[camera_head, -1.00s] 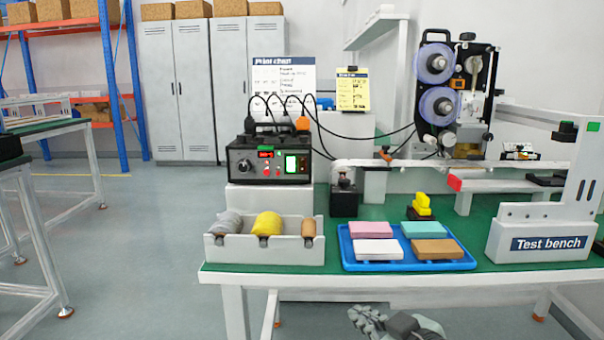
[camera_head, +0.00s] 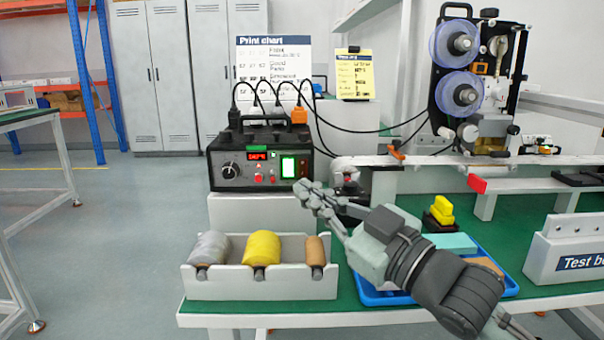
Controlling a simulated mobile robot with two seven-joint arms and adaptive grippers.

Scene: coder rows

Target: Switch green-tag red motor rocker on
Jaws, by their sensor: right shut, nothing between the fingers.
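The dark control box (camera_head: 222,158) stands on a white block at the back left of the bench. My right gripper (camera_head: 308,190) is shut and empty, in front of and just below the box's lower right corner. My left gripper is out of view.
A rack with grey, yellow and tan rolls (camera_head: 262,285) stands at the front left. My right arm partly covers the blue tray (camera_head: 368,293). A yellow part (camera_head: 441,208) and a tape machine (camera_head: 470,85) stand behind. Black cables arch from the box.

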